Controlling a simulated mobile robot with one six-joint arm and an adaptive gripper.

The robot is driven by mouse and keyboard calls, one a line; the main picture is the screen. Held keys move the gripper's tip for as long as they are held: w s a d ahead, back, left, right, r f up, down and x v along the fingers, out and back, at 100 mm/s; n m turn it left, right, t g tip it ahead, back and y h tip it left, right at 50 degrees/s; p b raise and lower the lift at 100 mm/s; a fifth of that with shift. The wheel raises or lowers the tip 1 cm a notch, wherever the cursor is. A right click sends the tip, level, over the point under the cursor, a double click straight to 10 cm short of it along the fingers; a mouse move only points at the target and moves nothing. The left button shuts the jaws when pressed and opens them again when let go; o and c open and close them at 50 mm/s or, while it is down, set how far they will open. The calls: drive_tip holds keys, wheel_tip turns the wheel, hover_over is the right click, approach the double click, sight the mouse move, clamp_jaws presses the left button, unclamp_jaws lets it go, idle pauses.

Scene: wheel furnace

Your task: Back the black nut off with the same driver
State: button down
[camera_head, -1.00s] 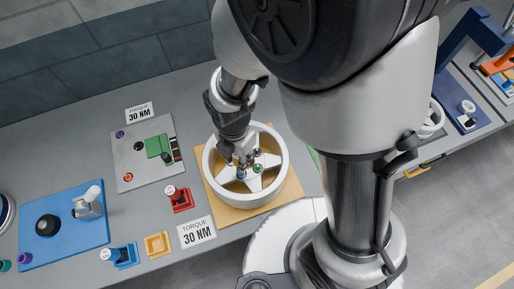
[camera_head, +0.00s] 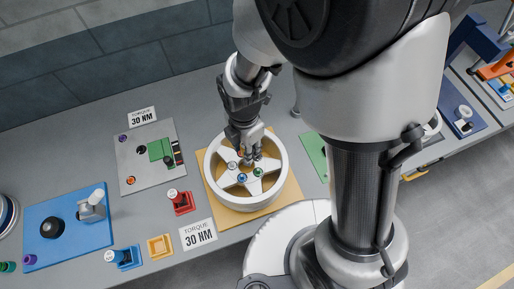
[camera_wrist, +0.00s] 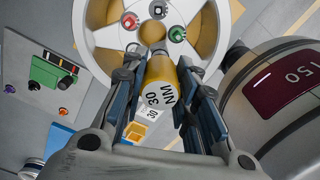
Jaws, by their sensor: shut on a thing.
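A white spoked wheel (camera_head: 212,192) lies on a tan board (camera_head: 290,200) on the bench. My gripper (camera_head: 251,156) is over the wheel's far right part. In the wrist view it is shut on a yellow driver (camera_wrist: 161,72), whose pale end reads "30 NM". A nut with a black face (camera_wrist: 158,10) shows in the wrist view, between a red nut (camera_wrist: 130,21) and a green nut (camera_wrist: 177,34). In the head view a blue nut (camera_head: 242,178) and a green nut (camera_head: 257,172) are visible. The driver's working end is hidden, so contact with a nut cannot be told.
Left of the wheel are a red holder (camera_head: 181,203), a "TORQUE 30 NM" sign (camera_head: 198,234), a yellow tray (camera_head: 159,246) and a blue holder (camera_head: 124,258). A grey plate (camera_head: 135,177) and a blue plate (camera_head: 50,215) lie farther left. Bare bench lies behind the wheel.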

drive_tip(key=shift+w+d+f+m+b, duration=0.4)
drive_tip(key=shift+w+d+m, duration=0.15)
drive_tip(key=shift+w+m, duration=0.15)
drive_tip(key=shift+w+d+f+m+b, duration=0.4)
drive_tip(key=shift+w+d+m, duration=0.1)
drive_tip(key=shift+w+m, duration=0.2)
drive_tip(key=shift+w+d+f+m+b, duration=0.3)
drive_tip(key=shift+w+d+f+m, duration=0.1)
drive_tip(key=shift+w+d+m, duration=0.25)
drive_tip(key=shift+a, duration=0.1)
drive_tip(key=shift+f+b, duration=0.85)
drive_tip(key=shift+f, duration=0.05)
drive_tip(key=shift+f+b, duration=0.45)
drive_tip(key=shift+f, duration=0.1)
drive_tip(key=c, duration=1.2)
unclamp_jaws()
drive_tip(key=shift+r, duration=0.1)
